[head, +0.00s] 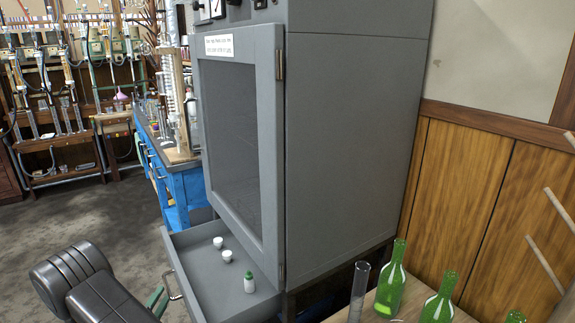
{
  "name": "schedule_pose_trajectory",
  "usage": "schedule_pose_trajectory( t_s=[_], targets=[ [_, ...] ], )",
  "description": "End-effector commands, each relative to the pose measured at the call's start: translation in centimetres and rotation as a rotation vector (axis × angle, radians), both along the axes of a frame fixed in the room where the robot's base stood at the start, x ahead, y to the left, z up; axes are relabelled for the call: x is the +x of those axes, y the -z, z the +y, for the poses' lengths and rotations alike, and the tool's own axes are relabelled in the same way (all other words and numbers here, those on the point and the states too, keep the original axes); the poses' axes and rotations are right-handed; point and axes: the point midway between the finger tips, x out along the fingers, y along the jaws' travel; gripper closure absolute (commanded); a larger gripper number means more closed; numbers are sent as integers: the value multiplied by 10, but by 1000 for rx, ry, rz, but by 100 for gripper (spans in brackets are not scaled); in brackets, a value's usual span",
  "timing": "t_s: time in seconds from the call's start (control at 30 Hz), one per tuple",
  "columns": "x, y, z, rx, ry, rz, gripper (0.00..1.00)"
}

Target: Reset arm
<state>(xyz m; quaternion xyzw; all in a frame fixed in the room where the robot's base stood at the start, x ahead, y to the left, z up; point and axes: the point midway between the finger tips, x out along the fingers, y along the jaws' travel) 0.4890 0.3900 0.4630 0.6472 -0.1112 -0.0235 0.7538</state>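Black rounded parts that look like my arm fill the lower left of the head view. A short green piece (157,299) shows between them and the drawer handle (172,286); it may be part of my gripper, but the black parts hide most of it. I cannot tell whether it touches the handle or whether the gripper is open or shut. The drawer (205,292) under the grey cabinet (350,130) is pulled out. In it are two small white cups (218,242) (227,256) and a white bottle with a green cap (250,283).
The cabinet's windowed door (238,140) looks shut. Green bottles (392,283) and a clear glass cylinder (358,290) stand on a wooden surface at the lower right. A blue bench (185,190) with glassware stands behind. Open floor (70,215) lies at the left.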

Motion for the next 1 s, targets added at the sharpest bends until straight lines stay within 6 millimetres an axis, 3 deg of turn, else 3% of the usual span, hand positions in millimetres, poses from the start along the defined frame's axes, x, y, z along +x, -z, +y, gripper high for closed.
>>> schedule_pose_trajectory(
  t_s=[0.1,0.3,1.0],
  targets=[
    [21,-1,-4,1,3,-2,67],
    [42,-5,-8,1,1,-1,67],
    [53,-9,-15,11,-20,6,67]
  ],
)
